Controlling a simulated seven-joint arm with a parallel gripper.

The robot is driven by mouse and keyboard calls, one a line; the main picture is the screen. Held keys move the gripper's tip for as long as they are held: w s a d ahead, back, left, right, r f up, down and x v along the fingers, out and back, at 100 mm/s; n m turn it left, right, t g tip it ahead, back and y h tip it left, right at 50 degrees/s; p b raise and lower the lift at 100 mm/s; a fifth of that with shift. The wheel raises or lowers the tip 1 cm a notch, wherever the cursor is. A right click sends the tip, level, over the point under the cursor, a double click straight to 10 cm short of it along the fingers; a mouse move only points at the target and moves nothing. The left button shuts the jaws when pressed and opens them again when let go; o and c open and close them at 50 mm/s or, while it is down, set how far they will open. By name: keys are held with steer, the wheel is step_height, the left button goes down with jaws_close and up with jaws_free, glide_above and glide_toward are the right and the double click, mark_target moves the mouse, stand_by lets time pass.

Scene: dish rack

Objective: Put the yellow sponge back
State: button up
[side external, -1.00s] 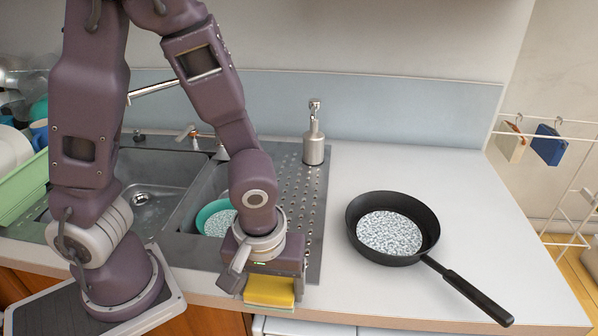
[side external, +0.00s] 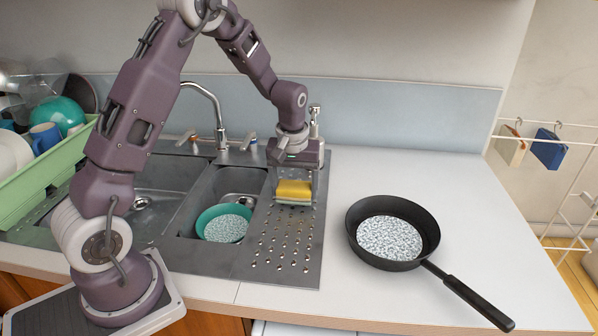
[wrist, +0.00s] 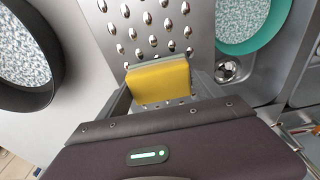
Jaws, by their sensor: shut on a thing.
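The yellow sponge (side external: 294,188) has a thin pale layer on its underside. My gripper (side external: 294,180) is shut on it and holds it over the back part of the perforated metal drainboard. The sponge also shows in the wrist view (wrist: 158,82), between my two fingers (wrist: 160,92). I cannot tell whether its underside touches the drainboard. The soap dispenser (side external: 314,118) stands behind my gripper, mostly hidden by it.
A teal bowl (side external: 201,222) with speckled contents sits in the small sink basin. A black pan (side external: 352,225) with speckled contents stands on the counter at right. The faucet (side external: 220,115) is left of my gripper. A green dish rack (side external: 40,180) is far left.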

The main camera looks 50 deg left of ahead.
steer(key=w+a, duration=0.4)
steer(key=w+a+f, duration=0.1)
steer(key=w, duration=0.1)
steer(key=shift+a, duration=0.4)
steer(key=shift+f, duration=0.15)
steer(key=o, duration=1.9)
